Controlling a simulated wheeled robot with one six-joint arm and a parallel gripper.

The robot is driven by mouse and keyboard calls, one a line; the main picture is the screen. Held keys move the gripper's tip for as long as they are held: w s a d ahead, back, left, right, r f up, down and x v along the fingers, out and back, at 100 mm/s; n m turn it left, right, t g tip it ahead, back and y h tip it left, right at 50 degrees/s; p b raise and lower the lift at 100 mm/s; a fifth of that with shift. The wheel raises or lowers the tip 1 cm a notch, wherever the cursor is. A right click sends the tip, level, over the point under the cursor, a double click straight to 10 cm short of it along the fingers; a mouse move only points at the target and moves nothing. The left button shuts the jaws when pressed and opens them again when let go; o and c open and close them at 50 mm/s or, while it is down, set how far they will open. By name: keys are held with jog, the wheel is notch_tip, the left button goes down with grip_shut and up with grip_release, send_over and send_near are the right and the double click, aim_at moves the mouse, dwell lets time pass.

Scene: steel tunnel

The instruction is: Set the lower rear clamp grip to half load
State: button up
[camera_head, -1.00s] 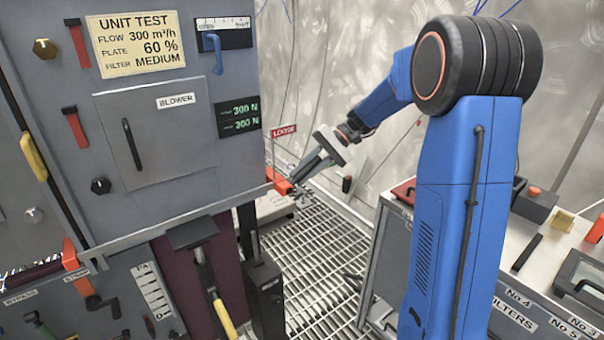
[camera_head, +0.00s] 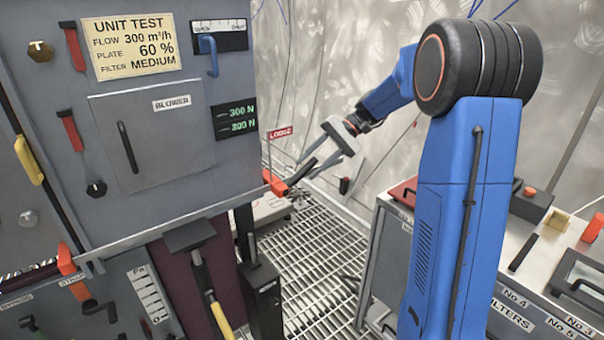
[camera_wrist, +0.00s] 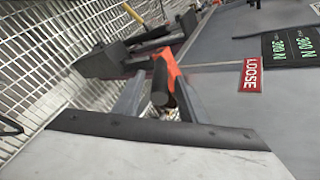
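The lower rear clamp (camera_head: 278,184) is orange with a black grip and sits at the lower right corner of the grey cabinet. It also shows in the wrist view (camera_wrist: 167,68), with the black grip end pointing toward the camera. My gripper (camera_head: 306,171) is open by the clamp. In the wrist view its two fingers (camera_wrist: 158,84) stand apart, one on each side of the black grip. I cannot tell whether either touches it. A red LOOSE label (camera_head: 280,133) is beside the clamp. A display (camera_head: 236,120) shows two green lines, both reading 300 N.
The grey cabinet (camera_head: 160,210) fills the left. A second orange clamp (camera_head: 66,259) is at its lower left. A black pedestal (camera_head: 265,298) stands below. A bench (camera_head: 480,265) with boxes is at right. The grated floor (camera_head: 322,245) between them is mostly clear.

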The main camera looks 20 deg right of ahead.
jog(key=v, duration=1.2)
jog(key=shift+d+r, duration=0.15)
jog(key=shift+d, duration=0.05)
jog(key=s+a+f+n+t+h, duration=0.1)
jog(key=s+a+h, duration=0.3)
jog(key=s, duration=0.5)
jog(key=s+a+f+h, duration=0.1)
jog(key=s+a+h, duration=0.1)
jog(key=s+a, duration=0.5)
jog(key=s+f+n+t+h, duration=0.1)
jog(key=s+f, duration=0.4)
jog(key=s, duration=0.5)
jog(key=s+d+f+n+t+h, duration=0.1)
jog(key=s+f+n+t+h, duration=0.1)
jog(key=s, duration=0.8)
jog(key=shift+d+f+t+h, duration=0.3)
jog(key=shift+f+t+h, duration=0.65)
jog(key=shift+f, duration=0.6)
